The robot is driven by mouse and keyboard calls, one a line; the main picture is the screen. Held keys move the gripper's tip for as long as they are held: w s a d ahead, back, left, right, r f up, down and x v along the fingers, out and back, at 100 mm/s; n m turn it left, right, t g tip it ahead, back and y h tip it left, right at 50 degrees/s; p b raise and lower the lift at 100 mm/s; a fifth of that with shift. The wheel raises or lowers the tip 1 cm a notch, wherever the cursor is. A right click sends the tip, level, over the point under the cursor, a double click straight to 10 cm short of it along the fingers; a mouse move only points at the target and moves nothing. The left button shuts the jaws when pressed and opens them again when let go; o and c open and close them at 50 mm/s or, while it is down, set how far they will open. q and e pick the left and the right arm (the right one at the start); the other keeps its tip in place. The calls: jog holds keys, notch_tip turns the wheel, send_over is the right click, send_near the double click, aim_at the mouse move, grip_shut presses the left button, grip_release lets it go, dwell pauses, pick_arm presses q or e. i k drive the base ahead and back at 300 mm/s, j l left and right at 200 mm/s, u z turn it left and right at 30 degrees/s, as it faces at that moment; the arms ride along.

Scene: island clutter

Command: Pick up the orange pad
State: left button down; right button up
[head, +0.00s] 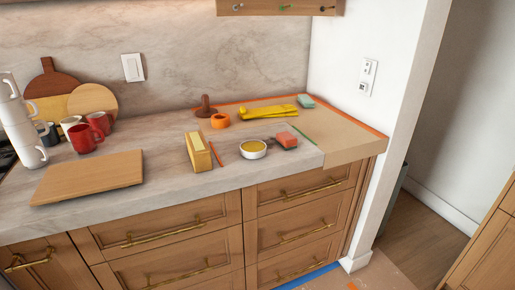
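The orange pad (287,140) is a small reddish-orange block with a greyish lower side. In the head view it lies on the marble counter (215,180), right of the middle, near the counter's front edge. A small white bowl with yellow contents (253,149) stands just left of it. A thin green strip (301,133) lies close on its right. Neither of my grippers shows in the head view.
Behind the pad are an orange tape roll (220,121), a brown-handled tool (205,107), a yellow tool (268,112) and a teal pad (305,101). A yellow-and-tan block (197,151) and red pencil (216,154) lie left. Mugs (85,138) and boards (88,176) fill the far left.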

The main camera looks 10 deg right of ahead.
aim_at(286, 141)
jog(key=i+l+u, duration=0.1)
jog(key=l+u, duration=0.35)
jog(key=i+l+u, duration=0.1)
jog(key=l+u, duration=0.6)
jog(key=u, duration=0.15)
